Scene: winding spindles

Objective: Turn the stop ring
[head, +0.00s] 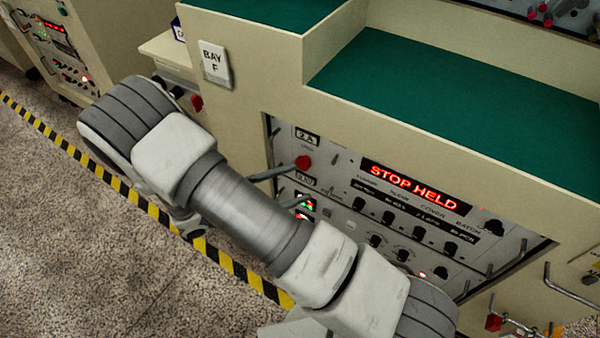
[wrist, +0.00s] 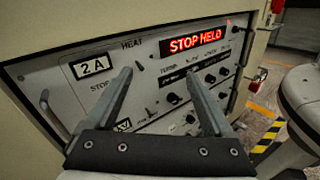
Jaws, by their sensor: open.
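A red round stop knob (head: 303,162) sits on the grey panel (head: 345,185) just below the "2 A" label (head: 306,137). No separate ring around it can be made out. The panel's lit red display (head: 415,186) reads "STOP HELD". My gripper (head: 303,180) is open in front of the panel, one finger reaching close to the red knob; I cannot tell if they touch. In the wrist view my gripper (wrist: 160,74) has nothing between its fingers. The "2 A" label (wrist: 93,67) and STOP lettering show left of the left finger; the red knob is not visible there, probably behind that finger.
Black knobs (head: 388,217) line the panel below the display. A green and red lit indicator (head: 305,205) is near my fingers. Metal handles (wrist: 52,110) stick out at the panel's sides. The cream housing (head: 270,70) frames it. Yellow-black tape (head: 115,185) marks the floor.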

